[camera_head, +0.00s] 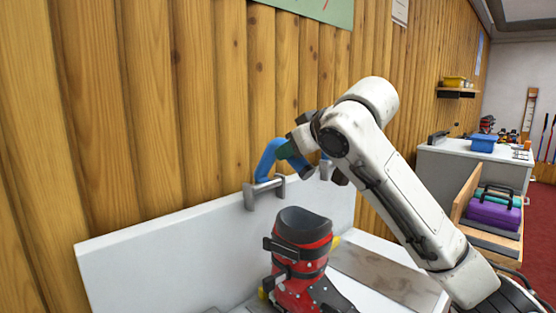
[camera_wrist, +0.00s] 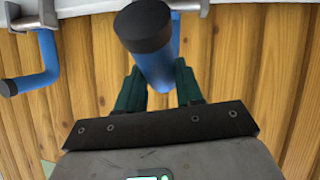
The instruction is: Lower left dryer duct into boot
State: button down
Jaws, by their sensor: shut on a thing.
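The left dryer duct (camera_head: 268,162), a bent blue tube, rises from a grey bracket on top of the white back panel. My gripper (camera_head: 291,152) is shut on it; in the wrist view the green fingers (camera_wrist: 160,88) lie on either side of the blue tube (camera_wrist: 158,68). The tube's dark end cap (camera_wrist: 143,26) points toward the wrist camera. The red and black boot (camera_head: 303,262) stands upright on the bench below the duct, its dark open top (camera_head: 303,221) facing up, clear of the duct. The boot is not seen in the wrist view.
A second blue duct (camera_wrist: 40,72) with its own bracket (camera_wrist: 42,14) is beside the held one, mostly hidden behind my gripper in the head view. The white back panel (camera_head: 150,262) runs along the wooden wall. A grey plate (camera_head: 390,276) lies right of the boot.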

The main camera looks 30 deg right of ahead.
jog(key=s+d+f+m+t+y+b, duration=0.1)
jog(key=s+f+t+b, duration=0.3)
jog(key=f+t+b, duration=0.3)
notch_tip(320, 180, down, 2)
jog(key=b, duration=0.4)
jog(key=shift+s+d+t, duration=0.2)
jog(key=shift+d+t, duration=0.05)
jog(key=shift+t, duration=0.15)
jog(key=c, duration=0.7)
grip_release()
jog(key=shift+c, duration=0.2)
jog(key=shift+s, duration=0.1)
jog(key=p+v, duration=0.1)
jog(key=v, duration=0.9)
jog(key=shift+s+p, duration=0.3)
jog(key=shift+p, duration=0.1)
jog(key=shift+d, duration=0.1)
jog(key=shift+c, duration=0.3)
